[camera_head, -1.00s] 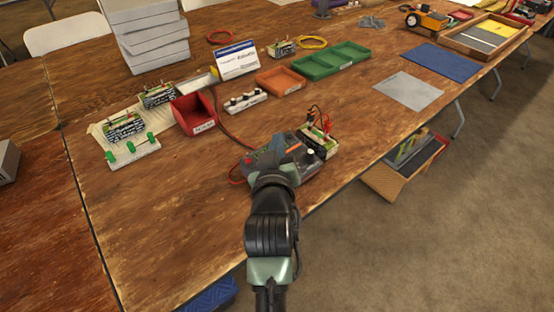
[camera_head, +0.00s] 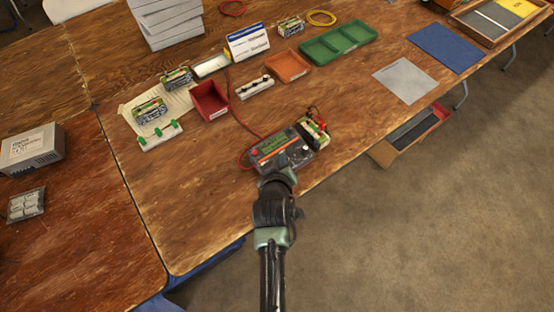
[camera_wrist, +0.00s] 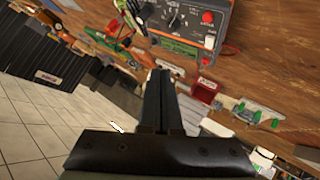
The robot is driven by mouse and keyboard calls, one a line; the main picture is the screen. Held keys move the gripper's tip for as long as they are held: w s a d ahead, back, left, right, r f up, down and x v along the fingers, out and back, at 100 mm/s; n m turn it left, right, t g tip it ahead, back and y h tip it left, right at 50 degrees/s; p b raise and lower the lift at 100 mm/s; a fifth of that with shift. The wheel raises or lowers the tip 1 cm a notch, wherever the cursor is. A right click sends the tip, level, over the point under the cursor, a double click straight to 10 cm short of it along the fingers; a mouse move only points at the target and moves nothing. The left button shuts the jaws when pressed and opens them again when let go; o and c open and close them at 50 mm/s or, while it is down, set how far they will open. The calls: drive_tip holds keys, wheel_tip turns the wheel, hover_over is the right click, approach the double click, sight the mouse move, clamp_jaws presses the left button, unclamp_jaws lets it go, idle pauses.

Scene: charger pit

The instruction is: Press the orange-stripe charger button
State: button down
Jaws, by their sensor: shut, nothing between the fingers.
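The dark grey charger (camera_head: 280,150) sits near the front edge of the wooden table, with orange-red trim on its case. In the wrist view the charger (camera_wrist: 180,22) fills the top, showing a knob, a green display (camera_wrist: 178,47) and a round red button (camera_wrist: 208,16). The red button (camera_head: 254,153) also shows at its left side in the head view. My gripper (camera_wrist: 161,74) is shut and empty, its fingers apart from the red button in the picture. In the head view my wrist covers the charger's near edge and the fingertips cannot be made out. Contact with the charger cannot be told.
A battery pack with clip leads (camera_head: 314,132) stands against the charger's right side. A red cable runs from its left. A red bin (camera_head: 210,101), an orange tray (camera_head: 288,66) and a green tray (camera_head: 340,39) stand farther back. Bare tabletop lies left of the charger.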

drive_tip(key=shift+s+d+g+p, duration=0.1)
drive_tip(key=shift+s+g+p, duration=0.2)
drive_tip(key=shift+s+p, duration=0.3)
drive_tip(key=shift+w, duration=0.1)
drive_tip(key=f+b, duration=0.3)
drive_tip(key=w+f+b, duration=0.1)
drive_tip(key=f+b, duration=0.1)
drive_tip(key=b, duration=0.1)
drive_tip(key=a+f+b, duration=0.1)
drive_tip(key=f+b, duration=0.1)
drive_tip(key=f, duration=0.1)
drive_tip(key=shift+w+f+b, duration=0.15)
drive_tip(key=shift+f+b, duration=0.2)
drive_tip(key=shift+b, duration=0.05)
idle(1.6)
drive_tip(key=shift+w+f+b, duration=0.1)
drive_tip(key=shift+f+b, duration=0.25)
drive_tip(key=shift+f, duration=0.05)
drive_tip(key=shift+a+f+b, duration=0.1)
drive_tip(key=shift+f+b, duration=0.25)
drive_tip(key=shift+b, duration=0.05)
idle(0.5)
drive_tip(key=shift+r, duration=0.1)
drive_tip(key=shift+r+p, duration=0.65)
drive_tip(key=shift+p, duration=0.25)
